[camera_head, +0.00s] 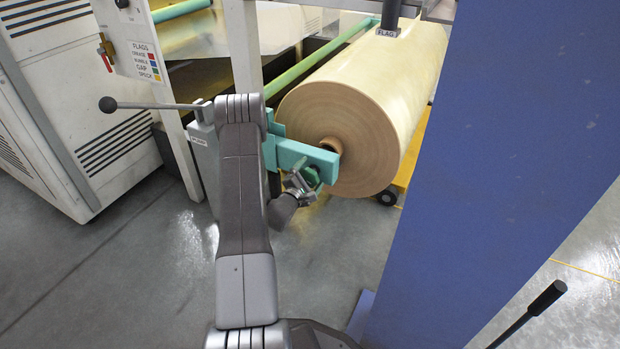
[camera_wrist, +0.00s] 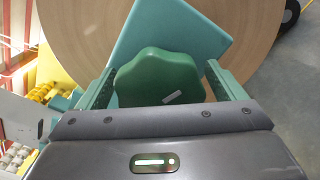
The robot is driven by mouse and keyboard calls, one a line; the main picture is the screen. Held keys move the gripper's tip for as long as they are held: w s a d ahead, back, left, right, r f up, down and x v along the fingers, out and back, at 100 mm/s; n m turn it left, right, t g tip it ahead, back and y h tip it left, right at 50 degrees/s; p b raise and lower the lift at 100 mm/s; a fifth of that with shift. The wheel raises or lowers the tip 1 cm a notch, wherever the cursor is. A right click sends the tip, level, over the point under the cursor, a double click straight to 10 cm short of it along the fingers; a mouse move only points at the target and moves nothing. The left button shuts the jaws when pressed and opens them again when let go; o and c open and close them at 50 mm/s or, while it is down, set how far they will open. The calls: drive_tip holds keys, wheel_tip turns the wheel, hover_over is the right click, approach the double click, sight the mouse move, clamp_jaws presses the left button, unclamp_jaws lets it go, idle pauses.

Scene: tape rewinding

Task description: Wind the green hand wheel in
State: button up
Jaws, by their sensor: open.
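The green hand wheel (camera_wrist: 160,78) has a lobed rim and a small pale label on its face. It fills the middle of the wrist view. My gripper (camera_wrist: 163,80) is open, with one finger on each side of the wheel and a gap at the right side; I cannot tell whether the left finger touches. In the head view the wheel (camera_head: 312,176) is a small green patch under the end of the teal arm (camera_head: 303,156), mostly hidden by my gripper (camera_head: 301,184). The teal arm's end meets the core of the large tan roll (camera_head: 372,110).
A green roller (camera_head: 320,58) runs behind the roll. A lever with a black knob (camera_head: 108,104) sticks out at the left. A blue column (camera_head: 520,130) stands close on the right, with a black-handled lever (camera_head: 545,297) near it. Grey floor is open below the roll.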

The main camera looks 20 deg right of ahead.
drive_tip(key=c, duration=1)
drive_tip(key=shift+o, duration=0.2)
